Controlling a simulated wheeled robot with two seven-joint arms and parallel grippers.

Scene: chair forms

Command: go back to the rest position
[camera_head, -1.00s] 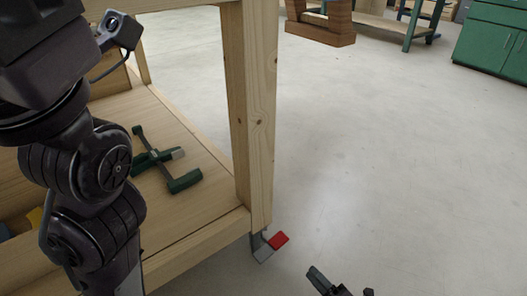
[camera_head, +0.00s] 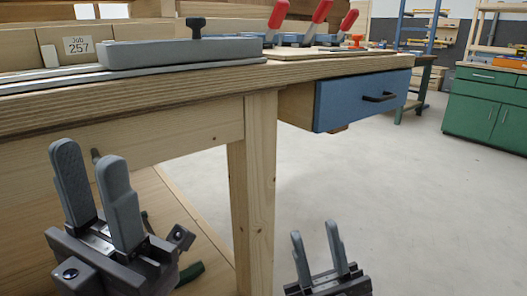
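My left gripper (camera_head: 98,190) is at the lower left in the head view, in front of the workbench's lower shelf. Its two grey fingers point up, stand apart and hold nothing. My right gripper (camera_head: 318,250) is at the bottom, right of the bench leg, above the floor. Its two grey fingers also point up, apart and empty. Neither gripper touches the bench as far as I can see.
The wooden workbench (camera_head: 190,82) spans the left and middle, with a leg (camera_head: 252,190) between my grippers. Red-handled clamps (camera_head: 319,12) stand on top. A blue drawer (camera_head: 350,103) sticks out at right. Green cabinets (camera_head: 487,110) stand farther back. The floor at right is clear.

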